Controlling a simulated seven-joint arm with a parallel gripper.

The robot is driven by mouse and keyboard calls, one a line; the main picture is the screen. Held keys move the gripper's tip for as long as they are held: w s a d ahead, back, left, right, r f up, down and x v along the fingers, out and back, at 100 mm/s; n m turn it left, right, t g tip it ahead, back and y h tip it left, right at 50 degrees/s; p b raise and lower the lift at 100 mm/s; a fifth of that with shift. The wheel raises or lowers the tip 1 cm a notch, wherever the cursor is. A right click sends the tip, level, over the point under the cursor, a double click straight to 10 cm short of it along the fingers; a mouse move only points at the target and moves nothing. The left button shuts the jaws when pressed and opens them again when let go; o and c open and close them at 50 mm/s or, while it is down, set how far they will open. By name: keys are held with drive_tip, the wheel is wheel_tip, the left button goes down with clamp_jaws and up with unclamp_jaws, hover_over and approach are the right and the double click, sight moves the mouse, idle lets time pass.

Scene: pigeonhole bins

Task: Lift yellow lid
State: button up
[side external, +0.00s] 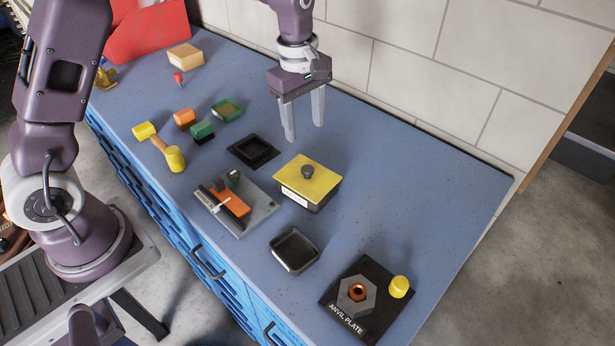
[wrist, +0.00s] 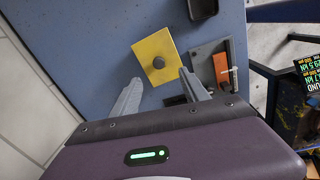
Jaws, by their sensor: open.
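The yellow lid (side external: 308,180) is a flat square plate with a dark round knob (side external: 308,171) in its middle. It sits on a dark bin (side external: 318,208) with a white label on its front. My gripper (side external: 304,133) is open and empty, pointing down above the bench, behind the lid and apart from it. In the wrist view the yellow lid (wrist: 157,57) with its knob lies ahead of my open fingers (wrist: 162,85). Most of the bin under the lid is hidden there.
An open black bin (side external: 295,252) and an anvil plate (side external: 365,300) with a yellow cap stand nearer the front. A grey fixture with an orange block (side external: 232,204) is left of the lid. A black tray (side external: 253,151) and a yellow-ended mallet (side external: 160,146) lie farther left. A tiled wall (side external: 420,60) borders the back.

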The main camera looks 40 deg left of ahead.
sight(309, 169)
drive_tip(key=f, duration=0.2)
drive_tip(key=w+f+n, duration=0.1)
drive_tip(key=f, duration=0.1)
drive_tip(key=w+f+n, duration=0.1)
drive_tip(key=f, duration=0.1)
drive_tip(key=shift+g, duration=0.4)
drive_tip(key=shift+n, duration=0.3)
drive_tip(key=f, duration=0.7)
drive_tip(key=shift+a+f, duration=0.25)
drive_tip(key=shift+f, duration=0.05)
clamp_jaws()
